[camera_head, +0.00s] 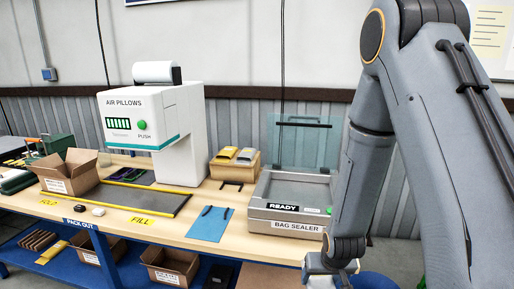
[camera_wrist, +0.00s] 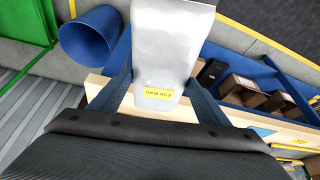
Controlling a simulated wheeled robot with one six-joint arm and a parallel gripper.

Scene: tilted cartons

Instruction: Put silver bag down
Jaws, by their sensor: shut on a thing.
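The silver bag (camera_wrist: 170,45), with a yellow label near its lower end, is in the wrist view. My gripper (camera_wrist: 162,85) is shut on the bag, with one dark finger at each side of its lower end. The bag extends away from the jaws, beyond the light wooden table edge in that view. In the head view my arm reaches down at the right. My gripper is mostly cut off at the bottom edge there, and I cannot make out the bag.
The bag sealer (camera_head: 290,205) stands on the bench left of my arm. A blue sheet (camera_head: 210,224), an open carton (camera_head: 68,172) and the air pillow machine (camera_head: 155,130) are farther left. The wrist view shows a blue bin (camera_wrist: 88,38) and a green object (camera_wrist: 25,28).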

